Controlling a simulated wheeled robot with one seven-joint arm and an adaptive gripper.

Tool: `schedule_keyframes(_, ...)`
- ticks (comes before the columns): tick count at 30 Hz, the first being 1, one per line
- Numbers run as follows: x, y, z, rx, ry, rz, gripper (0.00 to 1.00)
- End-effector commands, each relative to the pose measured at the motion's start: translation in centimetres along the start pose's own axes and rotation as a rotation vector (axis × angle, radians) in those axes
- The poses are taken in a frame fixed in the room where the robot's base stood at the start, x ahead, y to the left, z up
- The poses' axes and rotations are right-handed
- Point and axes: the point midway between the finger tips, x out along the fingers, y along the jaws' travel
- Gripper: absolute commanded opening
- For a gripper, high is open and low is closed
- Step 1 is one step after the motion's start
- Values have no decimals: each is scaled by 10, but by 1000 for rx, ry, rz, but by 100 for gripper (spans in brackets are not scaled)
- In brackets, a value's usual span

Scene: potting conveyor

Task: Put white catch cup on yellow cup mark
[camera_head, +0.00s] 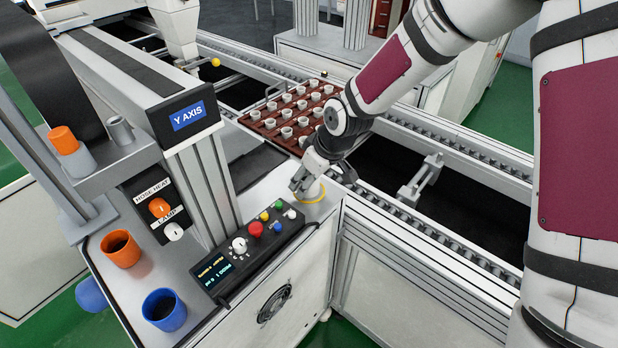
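The white catch cup (314,192) stands at the yellow cup mark (322,199), a thin yellow ring near the right end of the grey machine top. The gripper covers the cup's upper part. The far finger is not clear, so I cannot tell whether the fingers grip the cup or are just around it.
A control box (250,248) with knobs and buttons sits left of the mark. An orange cup (121,249) and a blue cup (164,310) stand further left. A brown tray (262,137) of small white pots lies on the conveyor behind. The Y AXIS post (203,170) rises left.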

Motion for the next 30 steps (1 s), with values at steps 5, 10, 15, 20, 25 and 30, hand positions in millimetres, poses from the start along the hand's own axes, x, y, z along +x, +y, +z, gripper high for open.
schedule_keyframes(5, 0, 0, 0, 0, 0, 0, 65)
schedule_keyframes(10, -1, 0, 0, 0, 0, 0, 65)
schedule_keyframes(15, -15, 1, -2, 1, 2, 2, 65)
schedule_keyframes(20, -46, 2, -2, 3, 3, 4, 65)
schedule_keyframes(25, -82, 1, -1, 2, 2, 4, 65)
schedule_keyframes(30, -108, 1, -1, 2, 1, 3, 65)
